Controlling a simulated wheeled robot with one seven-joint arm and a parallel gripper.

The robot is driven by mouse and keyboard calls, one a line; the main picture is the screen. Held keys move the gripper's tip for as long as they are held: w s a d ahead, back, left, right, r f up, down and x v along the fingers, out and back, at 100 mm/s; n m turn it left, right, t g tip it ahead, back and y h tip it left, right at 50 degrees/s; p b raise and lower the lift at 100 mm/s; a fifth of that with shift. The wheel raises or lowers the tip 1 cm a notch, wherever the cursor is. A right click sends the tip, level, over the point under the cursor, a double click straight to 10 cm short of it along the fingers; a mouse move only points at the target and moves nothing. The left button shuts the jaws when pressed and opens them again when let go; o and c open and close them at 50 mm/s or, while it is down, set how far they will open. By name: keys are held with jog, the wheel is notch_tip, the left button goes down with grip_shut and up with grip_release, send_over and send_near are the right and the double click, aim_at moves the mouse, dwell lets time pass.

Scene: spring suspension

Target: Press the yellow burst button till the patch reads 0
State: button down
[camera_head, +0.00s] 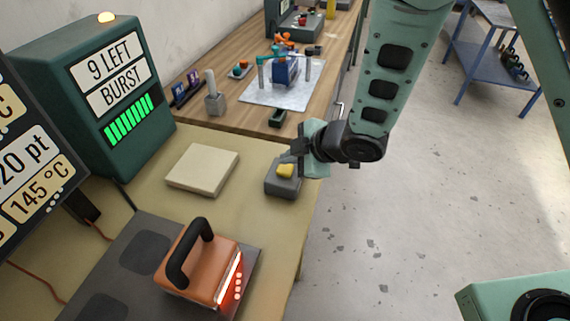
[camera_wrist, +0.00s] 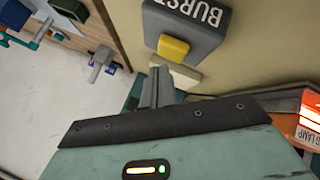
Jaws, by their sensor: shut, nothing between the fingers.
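The yellow button (camera_head: 286,170) sits on a small dark grey box (camera_head: 283,187) at the table's right edge. In the wrist view the yellow button (camera_wrist: 173,48) shows just past my fingertips, and its box (camera_wrist: 205,25) carries the word BURST. My gripper (camera_head: 298,146) is shut and empty, close above the button. In the wrist view my gripper (camera_wrist: 160,76) points toward the button's near edge; I cannot tell whether it touches. A green console (camera_head: 97,95) at the left shows a patch (camera_head: 117,76) reading "9 LEFT BURST" above lit green bars.
A beige slab (camera_head: 202,168) lies left of the button box. An orange lamp-like unit with a black handle (camera_head: 205,265) glows red at the front, on a dark plate (camera_head: 145,250). A wooden bench (camera_head: 215,125) with tools stands behind. Floor (camera_head: 400,220) right of the table is clear.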

aim_at(290, 170)
jog(key=shift+r, duration=0.1)
jog(key=shift+r+p, duration=1.8)
jog(key=shift+r, duration=0.65)
jog(key=s+d+r+m+g+h, duration=0.2)
jog(key=s+d+r+m, duration=0.1)
jog(key=s, duration=0.5)
jog(key=s+d+r+m+g+h, duration=0.1)
jog(key=s+d+r+m+h, duration=0.1)
jog(key=s+d+r+m, duration=0.2)
jog(key=s+d+r+m+g+h+b, duration=0.1)
jog(key=s+d+r+m+g+h, duration=0.1)
jog(key=s, duration=0.9)
jog(key=d+r+m, duration=0.1)
jog(key=m, duration=0.1)
jog(key=shift+s+d+r+m+g+h, duration=0.3)
jog(key=shift+d+r, duration=0.1)
dwell(1.3)
